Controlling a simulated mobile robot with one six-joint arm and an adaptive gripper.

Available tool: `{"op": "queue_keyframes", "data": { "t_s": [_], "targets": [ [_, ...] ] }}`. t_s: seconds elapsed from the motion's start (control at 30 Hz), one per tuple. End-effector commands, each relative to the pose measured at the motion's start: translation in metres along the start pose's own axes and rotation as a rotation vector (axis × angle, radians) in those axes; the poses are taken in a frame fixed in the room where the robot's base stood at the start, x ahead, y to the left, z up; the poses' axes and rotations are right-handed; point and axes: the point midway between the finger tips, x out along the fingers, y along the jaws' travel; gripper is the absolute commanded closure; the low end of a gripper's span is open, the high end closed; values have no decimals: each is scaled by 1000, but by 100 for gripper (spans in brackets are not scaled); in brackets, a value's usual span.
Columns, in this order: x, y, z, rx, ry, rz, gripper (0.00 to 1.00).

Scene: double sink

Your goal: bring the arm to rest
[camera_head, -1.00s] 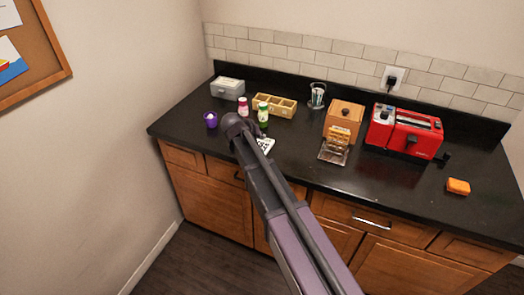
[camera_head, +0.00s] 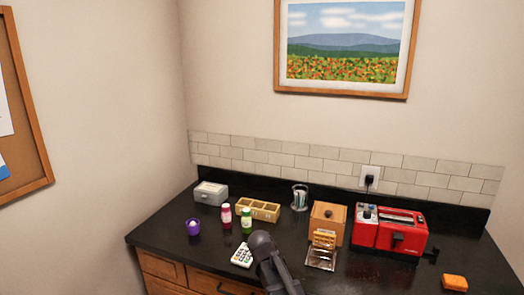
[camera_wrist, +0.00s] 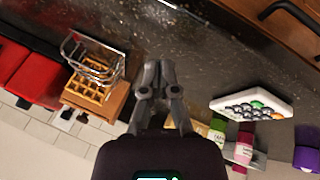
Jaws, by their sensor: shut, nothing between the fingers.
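My gripper (camera_wrist: 158,80) shows in the wrist view with its two fingers together and nothing between them. It is over the dark countertop (camera_wrist: 190,50), between a waffle in a wire rack (camera_wrist: 92,75) on the left and a white keypad-like device (camera_wrist: 253,105) on the right. In the head view, my arm rises from the bottom edge in front of the counter; the fingers cannot be made out there.
The white device (camera_head: 242,256) lies just left of my arm. A wooden box (camera_head: 327,222) and red toaster (camera_head: 390,232) stand to its right. Red (camera_head: 226,216) and green (camera_head: 246,221) bottles, a purple cup (camera_head: 193,227) and an orange sponge (camera_head: 454,283) are also on the counter.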

Motion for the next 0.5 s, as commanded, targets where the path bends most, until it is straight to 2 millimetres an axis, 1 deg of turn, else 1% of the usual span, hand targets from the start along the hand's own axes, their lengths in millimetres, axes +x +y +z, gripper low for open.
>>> {"op": "queue_keyframes", "data": {
  "t_s": [0.03,0.17,0.2,0.4,0.5],
  "targets": [
    [4,16,22,9,-36,-23,100],
    [11,42,62,19,-121,-98,100],
    [12,49,74,23,-145,-122,100],
    [13,77,133,35,-247,-253,100],
    [11,86,155,38,-279,-311,100]
  ]
}}
